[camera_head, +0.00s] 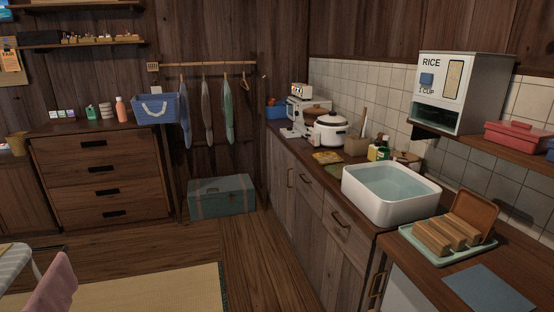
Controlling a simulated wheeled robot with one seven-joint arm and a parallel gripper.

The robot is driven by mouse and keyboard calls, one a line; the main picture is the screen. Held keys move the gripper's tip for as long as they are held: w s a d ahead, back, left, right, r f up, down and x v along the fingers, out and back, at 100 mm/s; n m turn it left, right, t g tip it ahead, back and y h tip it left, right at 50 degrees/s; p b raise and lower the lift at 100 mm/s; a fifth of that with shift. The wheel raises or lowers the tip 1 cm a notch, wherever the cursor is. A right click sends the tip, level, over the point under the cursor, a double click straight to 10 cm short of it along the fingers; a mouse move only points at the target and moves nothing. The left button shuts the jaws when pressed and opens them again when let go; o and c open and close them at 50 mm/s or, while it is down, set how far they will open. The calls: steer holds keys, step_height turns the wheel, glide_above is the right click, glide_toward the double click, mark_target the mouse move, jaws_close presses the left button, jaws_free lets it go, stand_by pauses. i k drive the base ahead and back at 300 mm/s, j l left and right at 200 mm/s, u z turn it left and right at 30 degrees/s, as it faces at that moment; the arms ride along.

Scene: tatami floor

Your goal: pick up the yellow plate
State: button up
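No plate shows clearly in the head view. A small flat yellowish item (327,157) lies on the counter between the white rice cooker and the sink basin; it is too small to tell whether it is the yellow plate. My gripper is not in view.
A wooden counter runs along the right wall with a white water-filled basin (378,208), a rice cooker (330,133) and a teal tray (412,239) holding wooden blocks. A rice dispenser (461,85) hangs above. A teal trunk (221,194) stands at the back. The floor before the cabinets looks clear.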

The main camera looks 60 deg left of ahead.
mark_target(324, 158)
steer(key=u, duration=1.6)
